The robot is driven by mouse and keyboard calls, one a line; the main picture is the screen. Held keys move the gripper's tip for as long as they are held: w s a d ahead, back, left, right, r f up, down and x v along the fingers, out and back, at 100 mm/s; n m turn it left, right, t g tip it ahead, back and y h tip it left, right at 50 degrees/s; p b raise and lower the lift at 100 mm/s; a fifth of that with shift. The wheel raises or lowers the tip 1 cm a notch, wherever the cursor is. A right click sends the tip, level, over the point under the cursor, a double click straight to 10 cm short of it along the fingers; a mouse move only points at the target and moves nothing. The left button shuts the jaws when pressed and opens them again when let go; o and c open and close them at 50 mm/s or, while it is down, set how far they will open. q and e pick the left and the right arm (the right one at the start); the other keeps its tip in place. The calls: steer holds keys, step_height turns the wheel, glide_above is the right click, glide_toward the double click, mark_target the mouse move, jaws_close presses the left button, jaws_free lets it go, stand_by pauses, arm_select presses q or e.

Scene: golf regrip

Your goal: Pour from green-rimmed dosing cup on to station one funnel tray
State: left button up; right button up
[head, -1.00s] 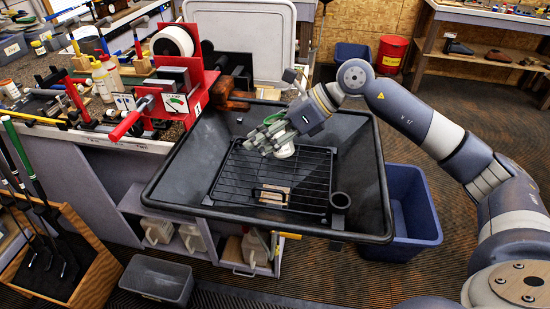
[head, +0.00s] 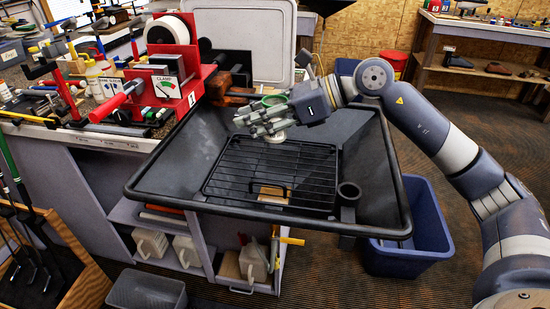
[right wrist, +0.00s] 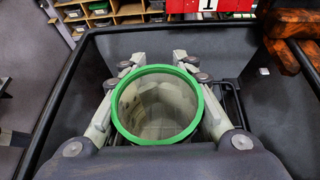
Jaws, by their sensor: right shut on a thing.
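The green-rimmed dosing cup (head: 273,101) is in my right gripper (head: 258,118), above the back part of the black funnel tray (head: 372,192). In the right wrist view the cup (right wrist: 157,108) has a round green rim and clear grey walls, with a gripper finger on each side. It looks about upright, its mouth facing up. I see no clear contents inside it. The tray has sloping walls and a black wire rack (head: 270,172) in it. A red bench unit with a "1" sign stands behind the tray's left side. My left gripper is not in view.
A red clamp unit (head: 187,62) and a brown wooden piece (head: 226,86) stand by the tray's back left. A blue bin (head: 425,215) is on the floor at right. The space above the rack is free.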

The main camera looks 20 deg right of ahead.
steer(key=shift+r, duration=0.1)
steer(key=shift+r, duration=0.1)
step_height(320, 180, up, 5)
steer(key=p, duration=0.3)
steer(key=shift+p, duration=0.3)
steer(key=shift+a+f, duration=0.1)
steer(key=shift+f, duration=0.1)
